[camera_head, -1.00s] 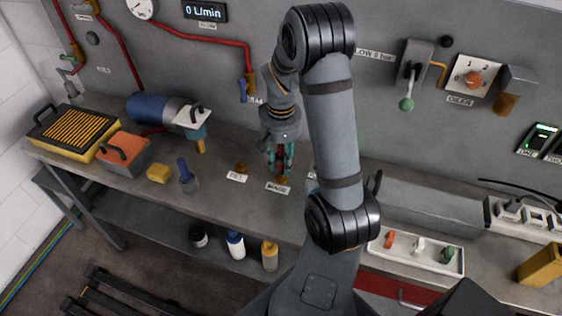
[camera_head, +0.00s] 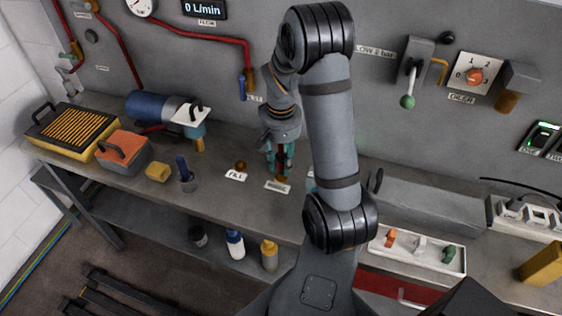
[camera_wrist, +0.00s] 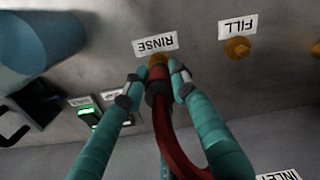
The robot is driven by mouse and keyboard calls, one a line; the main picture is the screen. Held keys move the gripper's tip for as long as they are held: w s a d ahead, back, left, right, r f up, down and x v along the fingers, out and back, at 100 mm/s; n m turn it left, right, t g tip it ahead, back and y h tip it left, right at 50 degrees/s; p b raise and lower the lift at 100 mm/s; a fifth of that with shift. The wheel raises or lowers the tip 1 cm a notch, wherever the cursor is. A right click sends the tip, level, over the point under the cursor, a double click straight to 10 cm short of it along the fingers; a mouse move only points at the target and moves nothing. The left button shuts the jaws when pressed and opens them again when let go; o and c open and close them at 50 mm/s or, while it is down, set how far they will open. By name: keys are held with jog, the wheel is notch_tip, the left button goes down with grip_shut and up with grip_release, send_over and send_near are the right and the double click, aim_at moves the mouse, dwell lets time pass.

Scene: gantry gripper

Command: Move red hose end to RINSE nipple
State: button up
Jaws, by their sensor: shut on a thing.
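My gripper (camera_wrist: 156,84) has two teal fingers shut on the red hose end (camera_wrist: 158,93), with its dark collar between the fingertips. The red hose (camera_wrist: 180,150) trails back between the fingers in the wrist view. The orange-brown RINSE nipple (camera_wrist: 158,60) is right in front of the hose end, below the RINSE label (camera_wrist: 156,44) in that view. The hose end partly covers the nipple; I cannot tell whether they touch or are apart. In the head view my gripper (camera_head: 280,165) is above the bench at the RINSE label (camera_head: 277,187).
The FILL nipple (camera_wrist: 237,47) stands free beside RINSE, with its FILL label (camera_wrist: 238,27). A blue-grey cylinder (camera_wrist: 35,40) is close on the wrist view's left. On the bench are a yellow block (camera_head: 158,172), a dark blue-handled item (camera_head: 186,175) and a white tray (camera_head: 377,245).

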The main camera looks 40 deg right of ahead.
aim_at(281, 158)
jog(key=shift+f+b, duration=1.15)
jog(key=shift+f, duration=0.05)
jog(key=o, duration=1.2)
jog(key=shift+o, duration=0.2)
notch_tip(281, 158, up, 12)
jog(key=shift+r, duration=0.1)
notch_tip(281, 158, down, 12)
jog(key=shift+r, duration=0.1)
jog(key=shift+r+p, duration=0.35)
jog(key=shift+p, duration=0.25)
jog(key=shift+r, duration=0.1)
